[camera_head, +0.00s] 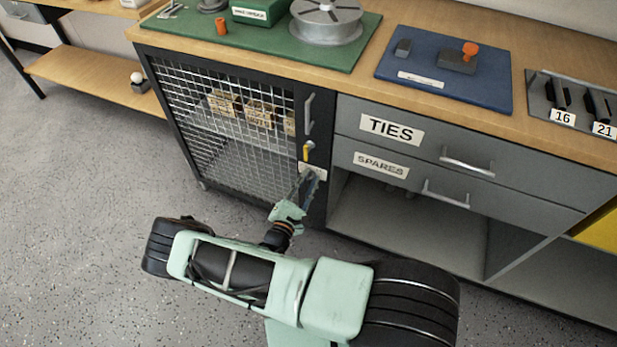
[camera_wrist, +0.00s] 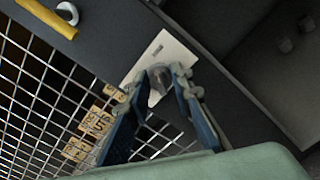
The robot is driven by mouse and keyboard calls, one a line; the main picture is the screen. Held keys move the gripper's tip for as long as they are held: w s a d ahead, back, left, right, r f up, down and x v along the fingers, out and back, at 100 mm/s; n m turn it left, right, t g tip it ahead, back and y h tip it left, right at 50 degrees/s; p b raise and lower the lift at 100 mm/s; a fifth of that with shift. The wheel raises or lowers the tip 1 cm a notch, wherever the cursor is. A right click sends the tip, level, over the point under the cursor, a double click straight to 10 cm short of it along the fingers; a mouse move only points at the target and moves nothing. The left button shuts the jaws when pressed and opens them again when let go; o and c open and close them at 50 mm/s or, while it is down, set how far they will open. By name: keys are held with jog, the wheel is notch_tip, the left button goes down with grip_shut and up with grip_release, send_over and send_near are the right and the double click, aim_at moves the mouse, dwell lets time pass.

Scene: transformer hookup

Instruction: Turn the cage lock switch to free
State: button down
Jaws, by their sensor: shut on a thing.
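The cage lock switch is a small grey knob (camera_wrist: 155,97) on a white plate (camera_wrist: 168,55), which sits on the dark frame of the mesh cage door (camera_head: 228,115). In the head view the white plate (camera_head: 313,171) is below a yellow lever. My gripper (camera_head: 311,176) reaches it from below. In the wrist view my gripper (camera_wrist: 160,76) has its fingertips on both sides of the knob, shut on it. The fingers hide part of the knob and plate. The plate's print is too small to read, so the switch's setting cannot be told.
The yellow lever (camera_head: 307,152) and a grey door handle (camera_head: 309,113) are above the plate. Several labelled boxes (camera_head: 259,112) stand behind the mesh. Right of the cage are the TIES drawer (camera_head: 420,140), the SPARES drawer (camera_head: 420,180) and an open shelf (camera_head: 410,225).

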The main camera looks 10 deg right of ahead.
jog(key=shift+m+p, duration=0.35)
jog(key=shift+m, duration=0.45)
jog(key=c, duration=1.7)
grip_release()
jog(key=v, duration=0.7)
jog(key=shift+s+a, duration=0.15)
jog(key=shift+s, duration=0.05)
